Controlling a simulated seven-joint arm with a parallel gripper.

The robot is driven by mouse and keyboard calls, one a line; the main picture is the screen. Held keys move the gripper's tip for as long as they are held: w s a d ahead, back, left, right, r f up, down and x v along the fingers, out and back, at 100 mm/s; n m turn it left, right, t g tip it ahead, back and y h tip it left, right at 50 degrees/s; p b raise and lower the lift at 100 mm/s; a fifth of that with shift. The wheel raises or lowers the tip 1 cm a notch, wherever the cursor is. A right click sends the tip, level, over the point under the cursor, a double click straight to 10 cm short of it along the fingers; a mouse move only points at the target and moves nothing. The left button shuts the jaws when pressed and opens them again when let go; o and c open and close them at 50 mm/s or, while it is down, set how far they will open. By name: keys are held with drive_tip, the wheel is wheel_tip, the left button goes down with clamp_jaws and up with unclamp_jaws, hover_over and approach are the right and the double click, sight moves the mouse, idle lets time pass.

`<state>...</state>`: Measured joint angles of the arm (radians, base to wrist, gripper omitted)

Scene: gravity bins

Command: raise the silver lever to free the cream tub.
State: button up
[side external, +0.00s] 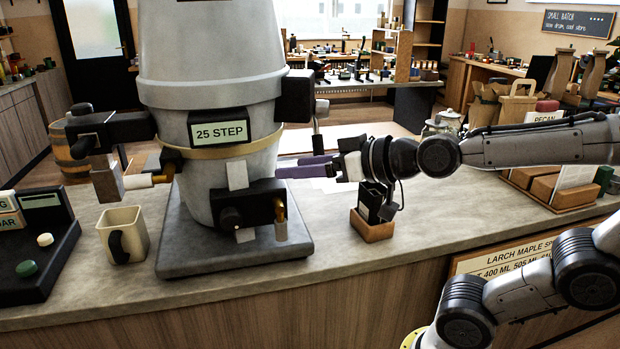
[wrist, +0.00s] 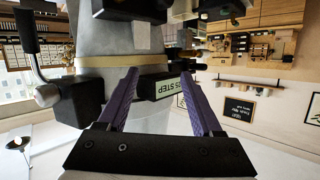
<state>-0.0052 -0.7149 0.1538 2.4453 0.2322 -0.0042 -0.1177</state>
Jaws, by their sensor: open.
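A large pale grey, tapered bin (side external: 215,70) with a "25 STEP" label stands on a dark square base; I cannot tell for sure that it is the cream tub. A silver rod (side external: 317,138) hangs from a black block at its upper right and looks like the silver lever. In the wrist view a dark-handled lever (wrist: 27,32) shows at the left. My gripper (side external: 288,166) points left, its purple fingers just below the rod and close to the bin's right side. In the wrist view the fingers (wrist: 160,76) are apart with nothing between them.
A cream mug (side external: 137,240) stands on the counter left of the base. A black button panel (side external: 38,262) is at the far left. A small black holder on a wooden block (side external: 372,228) stands below my wrist. Wooden trays (side external: 545,185) lie at the right.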

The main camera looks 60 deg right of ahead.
drive_tip(key=shift+s+a+f+g, duration=0.3)
drive_tip(key=shift+s+f+g, duration=0.3)
drive_tip(key=shift+s+f, duration=0.2)
